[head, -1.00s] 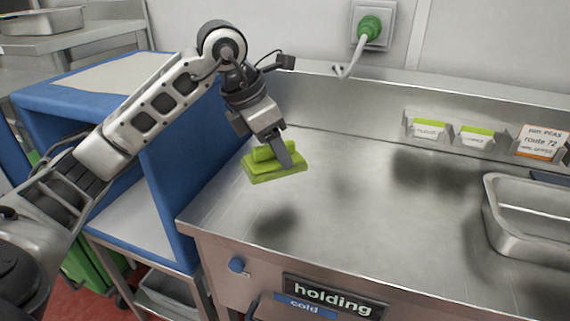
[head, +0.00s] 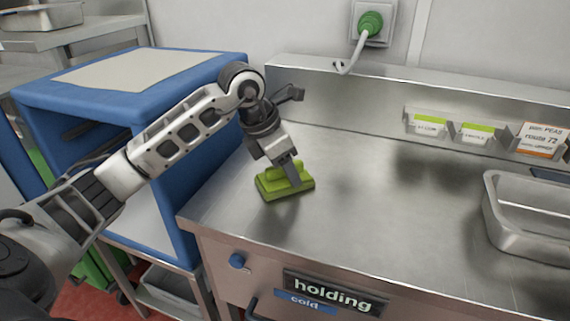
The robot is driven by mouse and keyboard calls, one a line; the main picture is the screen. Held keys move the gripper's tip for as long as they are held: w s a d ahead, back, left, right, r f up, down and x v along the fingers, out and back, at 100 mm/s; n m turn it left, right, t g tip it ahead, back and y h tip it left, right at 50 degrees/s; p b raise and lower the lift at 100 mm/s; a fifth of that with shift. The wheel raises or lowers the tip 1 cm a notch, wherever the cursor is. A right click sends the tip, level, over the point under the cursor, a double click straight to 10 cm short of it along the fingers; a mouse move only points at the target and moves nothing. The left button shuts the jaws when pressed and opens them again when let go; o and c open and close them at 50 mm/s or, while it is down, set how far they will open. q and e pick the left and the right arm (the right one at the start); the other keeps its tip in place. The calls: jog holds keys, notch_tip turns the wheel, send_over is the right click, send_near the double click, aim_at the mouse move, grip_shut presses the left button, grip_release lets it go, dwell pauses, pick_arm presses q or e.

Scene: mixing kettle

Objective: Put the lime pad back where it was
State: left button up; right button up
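The lime pad (head: 284,190) is a yellow-green block with a raised grip on top. It is low at the left part of the steel counter (head: 350,215), and looks to be at or just above its surface. My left gripper (head: 291,174) points down at the pad, with a finger against the raised grip. It looks shut on that grip; the far finger is hidden. My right gripper is not in view.
A blue cart (head: 180,150) with a pale top stands left of the counter. A steel pan (head: 535,245) sits at the right. Label holders (head: 428,124) and a route card (head: 541,140) line the back ledge. A green plug (head: 370,24) is on the wall. The counter's middle is clear.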

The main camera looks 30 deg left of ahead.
pick_arm(q)
jog(key=o, duration=0.3)
jog(key=shift+o, duration=0.2)
jog(key=shift+r, duration=0.3)
jog(key=v, duration=1.1)
jog(key=shift+s+r+p, duration=0.2)
jog(key=shift+r+p, duration=0.1)
jog(key=shift+r, duration=0.05)
jog(key=shift+a, duration=0.15)
